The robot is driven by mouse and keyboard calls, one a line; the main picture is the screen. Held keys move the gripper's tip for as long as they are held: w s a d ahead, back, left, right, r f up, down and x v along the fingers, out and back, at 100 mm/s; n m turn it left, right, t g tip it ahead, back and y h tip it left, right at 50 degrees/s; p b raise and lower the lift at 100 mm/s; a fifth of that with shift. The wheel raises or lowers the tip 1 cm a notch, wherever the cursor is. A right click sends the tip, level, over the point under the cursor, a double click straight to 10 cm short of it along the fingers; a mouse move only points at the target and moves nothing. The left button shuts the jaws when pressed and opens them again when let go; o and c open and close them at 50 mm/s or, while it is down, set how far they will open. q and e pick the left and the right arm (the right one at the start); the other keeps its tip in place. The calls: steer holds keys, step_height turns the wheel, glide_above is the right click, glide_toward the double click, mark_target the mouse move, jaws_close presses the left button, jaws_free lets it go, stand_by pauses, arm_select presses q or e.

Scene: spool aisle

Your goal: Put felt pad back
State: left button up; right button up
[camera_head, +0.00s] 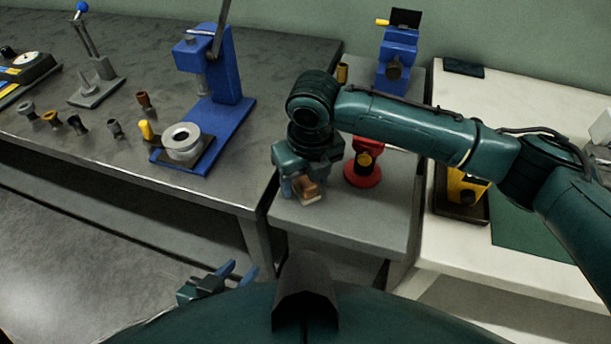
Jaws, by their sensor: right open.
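My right gripper (300,192) points down over the grey middle table (345,225). Its jaws are open, with a small brown and tan block (309,191) at its fingertips; I cannot tell whether they touch it. A small dark flat pad (463,67) lies at the back left corner of the white table and looks like a felt pad. A larger flat green mat (527,237) lies on the same table, partly behind my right arm. I cannot tell for sure which is the felt pad. My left gripper (236,273) is low at the bottom, open and empty.
A red stand (363,172) is close right of my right gripper. A yellow device (462,187) stands on the white table (455,108). A blue press (213,75), a silver ring (182,139) and several small spools occupy the dark left bench. A blue device (397,60) stands behind.

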mark_target(309, 183)
steer(key=shift+r, duration=0.15)
step_height(309, 183, up, 12)
steer(key=s, duration=0.1)
steer(key=shift+s+d+p, duration=0.15)
steer(key=shift+d+p, duration=0.15)
steer(key=shift+p, duration=0.1)
